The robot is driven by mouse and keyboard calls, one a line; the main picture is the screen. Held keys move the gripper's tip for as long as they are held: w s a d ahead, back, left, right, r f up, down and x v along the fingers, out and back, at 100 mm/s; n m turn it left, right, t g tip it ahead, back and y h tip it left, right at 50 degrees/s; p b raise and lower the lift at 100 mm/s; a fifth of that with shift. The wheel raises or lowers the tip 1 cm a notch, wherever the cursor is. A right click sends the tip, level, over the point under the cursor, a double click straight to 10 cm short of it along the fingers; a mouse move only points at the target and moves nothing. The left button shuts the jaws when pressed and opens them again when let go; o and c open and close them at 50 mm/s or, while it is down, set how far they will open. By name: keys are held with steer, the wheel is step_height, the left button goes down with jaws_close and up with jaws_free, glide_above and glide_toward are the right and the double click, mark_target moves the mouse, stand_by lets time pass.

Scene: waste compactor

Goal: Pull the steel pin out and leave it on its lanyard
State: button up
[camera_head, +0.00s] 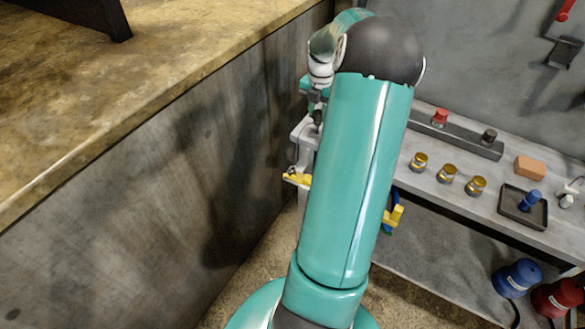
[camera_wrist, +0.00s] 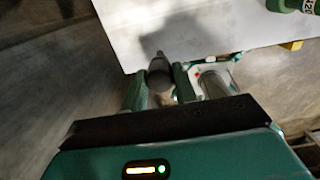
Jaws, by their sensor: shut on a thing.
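My gripper (camera_wrist: 160,84) has its two green fingers closed on either side of a dark grey, rounded piece with a narrow tip, which I take to be the steel pin (camera_wrist: 158,66). Its tip points away over a pale flat panel (camera_wrist: 215,25). I cannot tell whether the pin is in its hole or clear of it. In the head view my gripper (camera_head: 317,98) is small and partly hidden behind my arm, above the left end of the grey bench.
The grey bench (camera_head: 440,190) carries several brass cups (camera_head: 447,173), an orange block (camera_head: 529,168) and a dark tray (camera_head: 507,207). Blue (camera_head: 518,276) and red (camera_head: 558,297) containers stand below. A concrete wall (camera_head: 150,190) borders the left side. A yellow part (camera_head: 297,179) sticks out by the bench end.

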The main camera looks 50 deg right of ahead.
steer(key=shift+s+d, duration=0.3)
steer(key=shift+d, duration=0.35)
steer(key=shift+s+d, duration=0.25)
steer(key=shift+d, duration=0.35)
steer(key=shift+s+d, duration=0.3)
steer(key=shift+d, duration=0.35)
steer(key=shift+f, duration=0.2)
steer(key=shift+f, duration=0.25)
steer(key=o, duration=1.1)
steer(key=shift+c, duration=0.2)
step_height(320, 180, up, 14)
